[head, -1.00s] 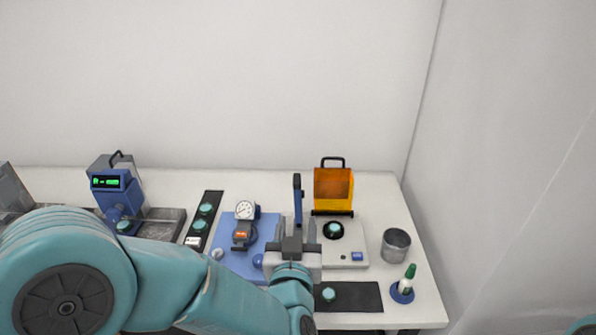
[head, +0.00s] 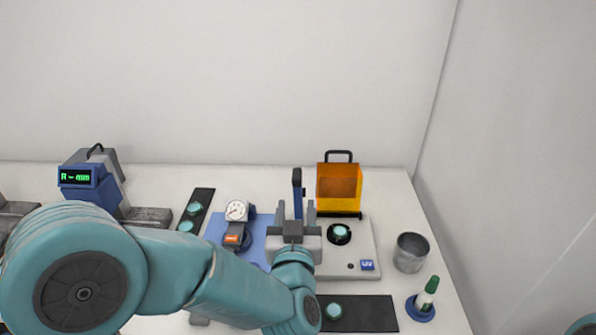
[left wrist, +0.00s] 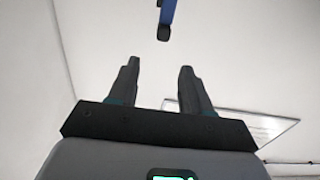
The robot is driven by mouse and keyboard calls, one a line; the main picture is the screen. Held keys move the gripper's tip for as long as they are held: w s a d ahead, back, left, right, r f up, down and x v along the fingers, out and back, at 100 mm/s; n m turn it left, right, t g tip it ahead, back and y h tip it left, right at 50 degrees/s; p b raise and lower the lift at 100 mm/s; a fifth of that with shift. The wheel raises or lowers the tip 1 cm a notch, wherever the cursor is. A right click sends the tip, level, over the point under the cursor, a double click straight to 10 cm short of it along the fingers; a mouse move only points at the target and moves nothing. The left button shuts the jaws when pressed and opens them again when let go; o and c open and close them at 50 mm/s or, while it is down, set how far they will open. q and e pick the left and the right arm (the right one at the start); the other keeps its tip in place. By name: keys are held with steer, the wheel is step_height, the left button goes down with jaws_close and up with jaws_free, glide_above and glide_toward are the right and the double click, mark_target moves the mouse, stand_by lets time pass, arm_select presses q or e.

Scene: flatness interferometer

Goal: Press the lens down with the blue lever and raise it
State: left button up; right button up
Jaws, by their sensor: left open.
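The blue lever (head: 297,190) stands upright near the middle of the bench, its lower part hidden behind my left gripper. My left gripper (head: 297,210) is open, its fingers pointing away from me, one on each side of the lever as seen from the head. In the left wrist view, the gripper (left wrist: 157,75) is empty, and the dark-tipped lever (left wrist: 167,14) shows beyond its fingertips, apart from them. A teal lens (head: 340,231) sits in a black ring on the pale plate (head: 363,242), right of the gripper. My right gripper is out of view.
An orange box (head: 339,181) stands behind the plate. A dial gauge (head: 237,210) stands on a blue base at left. A black mat (head: 368,314) with a teal disc lies in front.

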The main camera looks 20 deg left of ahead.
mark_target(297, 174)
arm_select(q)
steer(key=p+x, duration=0.1)
steer(key=x, duration=0.3)
steer(key=p+x, duration=0.1)
steer(key=x, duration=0.3)
steer(key=p+x, duration=0.1)
steer(key=x, duration=0.4)
steer(key=shift+a+f, duration=0.25)
steer(key=shift+f, duration=0.05)
steer(key=shift+w+d, duration=0.1)
steer(key=shift+w, duration=0.05)
steer(key=shift+s+r, duration=0.15)
steer(key=shift+s, duration=0.1)
steer(key=shift+w, duration=0.15)
steer(key=c, duration=0.7)
jaws_close()
